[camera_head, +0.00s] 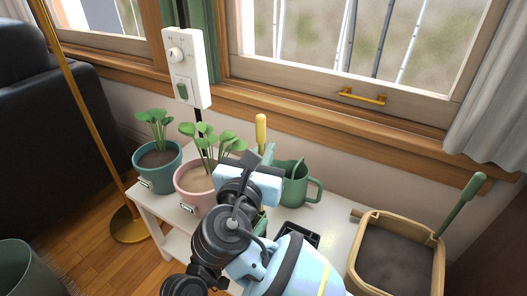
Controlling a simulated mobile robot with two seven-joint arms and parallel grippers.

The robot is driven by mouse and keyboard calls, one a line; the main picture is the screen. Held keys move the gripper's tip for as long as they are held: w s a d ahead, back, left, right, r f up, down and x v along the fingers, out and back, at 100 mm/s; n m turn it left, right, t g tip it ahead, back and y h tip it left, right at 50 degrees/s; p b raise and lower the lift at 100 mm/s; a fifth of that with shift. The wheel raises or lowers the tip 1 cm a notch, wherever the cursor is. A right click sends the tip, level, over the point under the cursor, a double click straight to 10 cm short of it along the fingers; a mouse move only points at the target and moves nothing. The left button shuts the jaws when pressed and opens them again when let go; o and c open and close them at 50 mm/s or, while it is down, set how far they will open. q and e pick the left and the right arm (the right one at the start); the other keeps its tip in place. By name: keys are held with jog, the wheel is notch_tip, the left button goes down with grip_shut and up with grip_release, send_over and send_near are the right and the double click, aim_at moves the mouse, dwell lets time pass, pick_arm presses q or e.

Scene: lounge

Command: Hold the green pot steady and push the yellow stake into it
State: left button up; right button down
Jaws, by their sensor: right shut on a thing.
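The yellow stake (261,129) stands roughly upright above the white table, its rounded top showing just beyond my right gripper. My right gripper (262,155) is shut on the stake below its top; the exact grip is partly hidden by the gripper's own body. A small piece of green (263,219) shows behind my right arm and may be part of the green pot. The rest of that spot, and the stake's lower end, are hidden by my arm, so I cannot tell whether the stake touches soil. My left gripper is not in view.
A teal pot (140,166) and a pink pot (182,190), both with seedlings, stand to the left on the white table (150,207). A green watering can (300,190) stands close right of my gripper. A wooden soil tray (356,262) with a green-handled tool (462,204) is farther right.

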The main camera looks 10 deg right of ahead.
notch_tip(320, 180, down, 7)
dwell(4.1)
jog(key=c, duration=1.5)
grip_release()
jog(key=shift+s+a, duration=0.1)
jog(key=shift+s, duration=0.05)
jog(key=v, duration=1.1)
jog(key=shift+s+a, duration=0.1)
jog(key=shift+s, duration=0.3)
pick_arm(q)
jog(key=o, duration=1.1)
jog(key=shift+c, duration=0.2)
